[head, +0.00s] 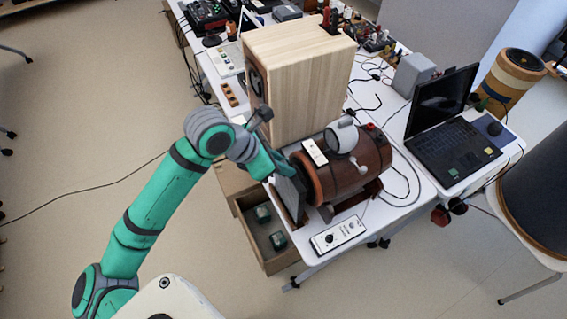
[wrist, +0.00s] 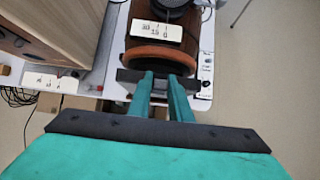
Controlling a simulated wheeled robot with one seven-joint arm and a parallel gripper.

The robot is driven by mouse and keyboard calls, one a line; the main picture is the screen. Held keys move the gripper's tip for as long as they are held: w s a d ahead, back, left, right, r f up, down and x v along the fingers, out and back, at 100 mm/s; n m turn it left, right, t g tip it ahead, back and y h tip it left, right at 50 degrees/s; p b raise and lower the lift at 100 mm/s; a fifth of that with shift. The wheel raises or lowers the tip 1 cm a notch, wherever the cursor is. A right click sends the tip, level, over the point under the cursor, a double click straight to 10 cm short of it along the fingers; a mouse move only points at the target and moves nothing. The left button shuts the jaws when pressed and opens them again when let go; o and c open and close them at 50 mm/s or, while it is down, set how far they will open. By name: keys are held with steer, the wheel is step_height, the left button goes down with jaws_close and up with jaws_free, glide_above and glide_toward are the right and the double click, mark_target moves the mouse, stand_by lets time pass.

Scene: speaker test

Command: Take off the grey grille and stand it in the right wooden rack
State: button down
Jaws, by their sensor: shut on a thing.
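The grey grille (head: 290,196) is a dark flat panel standing upright at the left end of a brown barrel-shaped speaker (head: 350,172). My gripper (head: 283,170) is shut on the grille's upper edge. In the wrist view, both teal fingers (wrist: 160,84) close on the dark grille (wrist: 128,75), just in front of the speaker's orange-brown rim (wrist: 160,57). I cannot tell whether the grille touches the rim. No wooden rack can be made out for certain; my arm and the grille hide part of the table edge.
A tall wooden cabinet (head: 305,70) stands close behind the barrel speaker. A white control box (head: 338,235) lies at the table's front. An open brown box (head: 285,260) with green items sits below the edge. A laptop (head: 450,140) is at right.

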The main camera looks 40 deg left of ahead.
steer(key=shift+f, duration=0.55)
stand_by(0.4)
steer(key=c, duration=1.5)
jaws_free()
steer(key=shift+c, duration=0.2)
steer(key=v, duration=1)
steer(key=shift+s+r, duration=0.25)
steer(key=shift+r, duration=0.05)
